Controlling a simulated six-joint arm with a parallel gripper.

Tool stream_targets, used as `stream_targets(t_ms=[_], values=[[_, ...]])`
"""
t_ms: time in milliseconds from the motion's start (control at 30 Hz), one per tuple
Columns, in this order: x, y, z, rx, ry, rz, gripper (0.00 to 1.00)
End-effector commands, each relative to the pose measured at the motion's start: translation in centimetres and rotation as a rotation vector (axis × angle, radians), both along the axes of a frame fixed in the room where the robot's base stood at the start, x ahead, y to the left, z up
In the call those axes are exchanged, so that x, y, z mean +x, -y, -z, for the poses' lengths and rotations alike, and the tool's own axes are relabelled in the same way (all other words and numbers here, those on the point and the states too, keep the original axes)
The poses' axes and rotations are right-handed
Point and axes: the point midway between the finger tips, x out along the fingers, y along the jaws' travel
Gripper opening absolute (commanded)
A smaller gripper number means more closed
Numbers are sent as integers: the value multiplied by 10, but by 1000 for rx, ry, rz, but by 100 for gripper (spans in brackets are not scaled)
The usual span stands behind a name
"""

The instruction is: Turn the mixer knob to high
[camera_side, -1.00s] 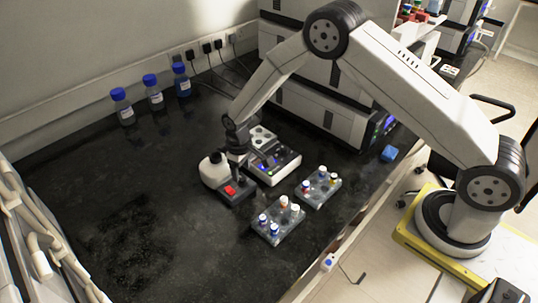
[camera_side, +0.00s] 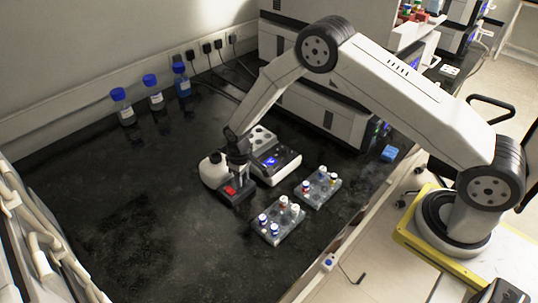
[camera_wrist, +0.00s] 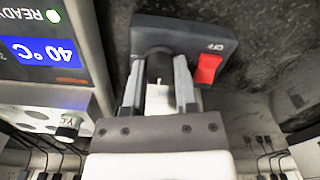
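The mixer (camera_side: 214,171) is a small white and dark-grey device on the black bench, left of centre in the side view. Its red switch (camera_side: 229,190) faces the front; the wrist view shows this switch (camera_wrist: 208,70) beside an "OFF" label. The mixer knob (camera_wrist: 158,62) is dark and round on the mixer's dark face in the wrist view. My gripper (camera_wrist: 159,75) points at that face, with one finger on each side of the knob. Whether the fingers touch or squeeze the knob is unclear. The knob's setting marks are not visible.
A heater block (camera_side: 268,160) with a lit display stands close right of the mixer; its display (camera_wrist: 45,50) reads 40 °C. Two vial racks (camera_side: 277,225) (camera_side: 318,187) stand to the front right. Blue-capped bottles (camera_side: 155,100) stand at the back left. The left bench is clear.

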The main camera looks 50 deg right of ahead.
Motion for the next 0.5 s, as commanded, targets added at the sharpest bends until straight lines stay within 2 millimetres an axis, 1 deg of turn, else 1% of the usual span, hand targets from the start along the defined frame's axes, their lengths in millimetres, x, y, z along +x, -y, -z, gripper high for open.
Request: stream_targets(t_ms=[267, 500], values=[[0, 0, 0, 0, 0, 12, 0], [0, 0, 0, 0, -1, 82, 0]])
